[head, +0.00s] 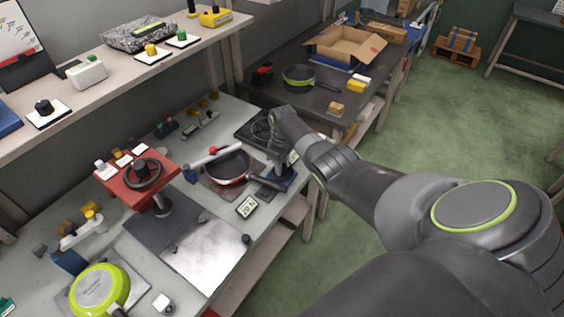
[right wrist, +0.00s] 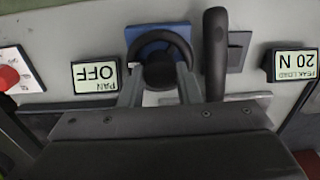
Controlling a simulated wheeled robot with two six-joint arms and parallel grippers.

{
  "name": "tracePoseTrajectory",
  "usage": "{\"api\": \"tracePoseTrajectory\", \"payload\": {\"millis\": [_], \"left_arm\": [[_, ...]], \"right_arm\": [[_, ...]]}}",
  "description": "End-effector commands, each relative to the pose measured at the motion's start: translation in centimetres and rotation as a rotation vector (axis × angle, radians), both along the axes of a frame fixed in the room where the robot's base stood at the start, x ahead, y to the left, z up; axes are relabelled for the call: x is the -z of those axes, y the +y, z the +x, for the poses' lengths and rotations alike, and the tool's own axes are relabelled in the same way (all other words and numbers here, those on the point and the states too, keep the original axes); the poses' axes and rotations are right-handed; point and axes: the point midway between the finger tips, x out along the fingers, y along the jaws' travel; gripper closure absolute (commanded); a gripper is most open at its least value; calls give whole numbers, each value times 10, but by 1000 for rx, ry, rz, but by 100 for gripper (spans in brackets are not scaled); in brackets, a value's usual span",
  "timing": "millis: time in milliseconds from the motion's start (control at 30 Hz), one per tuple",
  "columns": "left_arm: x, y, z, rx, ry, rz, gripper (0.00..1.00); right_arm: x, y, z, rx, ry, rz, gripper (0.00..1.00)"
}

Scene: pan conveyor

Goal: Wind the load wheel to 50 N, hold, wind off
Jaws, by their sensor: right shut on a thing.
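The load wheel (right wrist: 160,38) is a dark ring with a dark hub, in front of a blue block (right wrist: 150,31) in the right wrist view. My right gripper (right wrist: 160,82) is shut on the wheel's hub, one finger on each side. In the head view my right gripper (head: 280,150) reaches down over the blue block (head: 286,179), and hides most of the wheel. The peak load display (right wrist: 295,65) reads 20 N; it also shows in the head view (head: 246,206). The pan display (right wrist: 95,75) reads OFF. My left gripper is not in view.
A pan with a red rim (head: 228,165) lies beside the blue block; its dark handle (right wrist: 215,52) is close to the wheel. A lime green pan (head: 99,290) lies at the front left.

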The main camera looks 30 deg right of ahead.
Motion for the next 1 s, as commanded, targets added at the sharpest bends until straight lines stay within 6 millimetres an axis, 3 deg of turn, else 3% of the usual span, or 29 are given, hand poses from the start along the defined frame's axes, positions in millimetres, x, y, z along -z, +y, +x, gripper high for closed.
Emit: {"api": "tracePoseTrajectory", "payload": {"millis": [600, 1000], "left_arm": [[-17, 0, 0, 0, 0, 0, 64], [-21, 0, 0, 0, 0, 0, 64]], "right_arm": [[-2, -1, 1, 562, -2, -1, 93], [-1, -1, 1, 777, -3, 0, 93]]}}
